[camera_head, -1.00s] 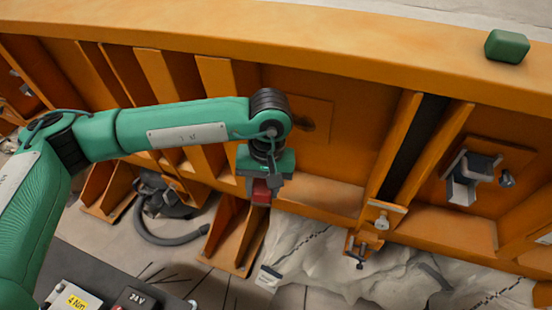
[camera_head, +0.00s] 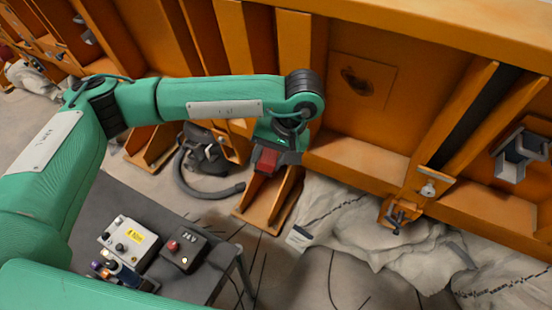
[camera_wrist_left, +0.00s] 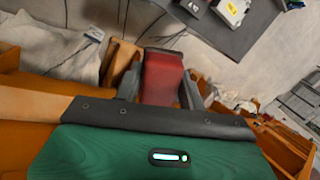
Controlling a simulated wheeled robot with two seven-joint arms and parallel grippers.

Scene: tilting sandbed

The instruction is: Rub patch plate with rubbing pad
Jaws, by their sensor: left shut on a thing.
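My left gripper (camera_head: 268,163) points down and is shut on a red block, which looks like the rubbing pad (camera_head: 265,164). In the left wrist view the red pad (camera_wrist_left: 163,76) sits between the two grey fingers of the left gripper (camera_wrist_left: 162,85). The patch plate (camera_head: 360,82) looks to be the square orange plate on the orange wall, with a dark smudge on it. The pad is below and left of the plate in the head view, apart from it. My right gripper is not in view.
Orange ribs stand left and right of the plate. A clamp (camera_head: 397,215) and a grey bracket (camera_head: 521,150) are on the wall at the right. A dark table (camera_head: 215,288) holds control boxes (camera_head: 180,248). A black hose (camera_head: 215,192) lies on the floor by the wall.

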